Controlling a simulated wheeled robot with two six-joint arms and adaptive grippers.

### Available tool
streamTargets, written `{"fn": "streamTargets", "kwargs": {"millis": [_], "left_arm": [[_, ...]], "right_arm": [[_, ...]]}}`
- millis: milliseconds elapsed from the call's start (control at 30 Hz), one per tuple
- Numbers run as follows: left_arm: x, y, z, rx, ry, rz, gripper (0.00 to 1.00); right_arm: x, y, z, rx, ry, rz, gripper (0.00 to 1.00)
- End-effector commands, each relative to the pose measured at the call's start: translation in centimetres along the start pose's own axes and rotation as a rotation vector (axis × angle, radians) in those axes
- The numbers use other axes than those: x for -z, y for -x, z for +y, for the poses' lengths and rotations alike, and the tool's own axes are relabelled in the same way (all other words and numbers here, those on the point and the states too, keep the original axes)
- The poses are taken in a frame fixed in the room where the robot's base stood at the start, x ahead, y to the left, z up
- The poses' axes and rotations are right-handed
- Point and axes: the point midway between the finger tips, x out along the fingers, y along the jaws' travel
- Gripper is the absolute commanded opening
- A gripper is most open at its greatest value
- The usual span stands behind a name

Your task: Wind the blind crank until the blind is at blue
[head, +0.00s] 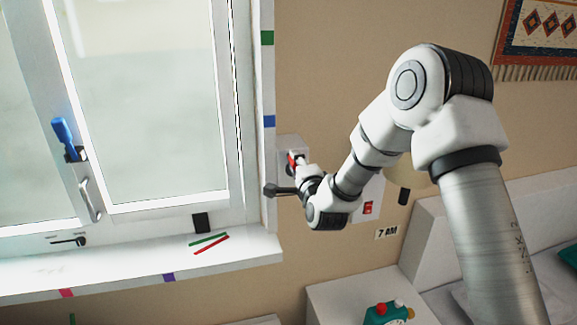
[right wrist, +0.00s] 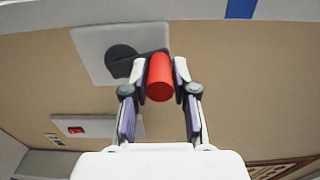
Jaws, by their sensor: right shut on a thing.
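The blind crank shows in the right wrist view as a red knob (right wrist: 160,80) on a dark arm and round hub (right wrist: 121,62), mounted on a pale wall plate (right wrist: 92,42). In the head view the red knob (head: 291,159) is small, right of the window frame. My right gripper (head: 298,162) is shut on the red knob, one finger on each side, as the right wrist view (right wrist: 160,76) shows. A blue mark (head: 268,121) is on the window's right frame, with a green mark (head: 267,38) above it. I cannot make out the blind's lower edge. My left gripper is not in view.
A dark bar (head: 281,190) juts out beside my right gripper. A red switch (head: 368,208) is on the wall to the right. The window sill (head: 130,270) holds thin green and red strips. A bedside table (head: 345,295) and bed are below.

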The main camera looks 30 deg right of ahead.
Motion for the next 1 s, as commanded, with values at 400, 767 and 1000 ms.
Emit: {"fn": "streamTargets", "kwargs": {"millis": [400,767,1000], "left_arm": [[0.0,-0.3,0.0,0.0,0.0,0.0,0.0],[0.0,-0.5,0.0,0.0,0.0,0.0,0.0],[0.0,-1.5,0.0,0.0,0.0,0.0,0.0]], "right_arm": [[0.8,0.0,0.2,0.0,-0.001,0.001,0.2],[1.9,0.0,0.3,-0.003,0.001,-0.001,0.21],[2.8,0.0,1.2,-0.006,-0.002,0.001,0.26]]}}
